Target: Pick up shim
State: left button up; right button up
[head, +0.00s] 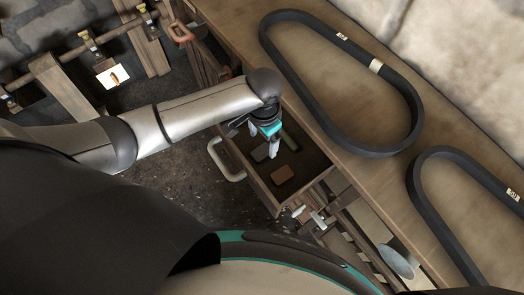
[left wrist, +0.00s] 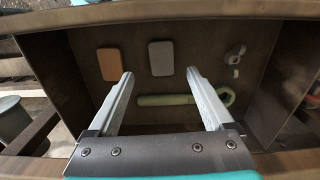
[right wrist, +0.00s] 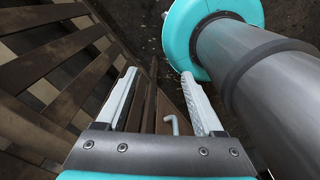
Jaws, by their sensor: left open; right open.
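Two flat rounded plates lie in the open drawer (head: 252,180): a brown one (left wrist: 109,64) and a grey one (left wrist: 160,58). Either could be the shim; I cannot tell which. In the head view the brown plate (head: 282,174) is nearer the drawer front and the grey one (head: 262,151) is partly behind my gripper. My left gripper (head: 274,152) points down over the drawer, open and empty. In the left wrist view the grey plate appears between its fingertips (left wrist: 160,73), apart from them. My right gripper (right wrist: 158,74) is open and empty beside wooden slats.
A green wrench (left wrist: 185,99) and a small grey part (left wrist: 235,60) also lie in the drawer. The drawer walls and its handle (head: 228,165) bound the space. Two black belts (head: 335,110) (head: 420,185) rest on the bench top. A small hook (right wrist: 173,124) shows near my right gripper.

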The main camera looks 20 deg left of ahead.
aim_at(262, 152)
pick_arm(q)
jog(key=shift+f, duration=0.55)
notch_tip(262, 152, down, 4)
jog(key=shift+a+f+b, duration=0.1)
jog(key=shift+a+b, duration=0.05)
jog(key=shift+b, duration=0.15)
jog(key=shift+f, duration=0.4)
pick_arm(e)
jog(key=shift+w+f, duration=0.3)
jog(key=shift+w, duration=0.45)
pick_arm(q)
jog(key=shift+c, duration=0.3)
grip_shut()
jog(key=shift+r, duration=0.1)
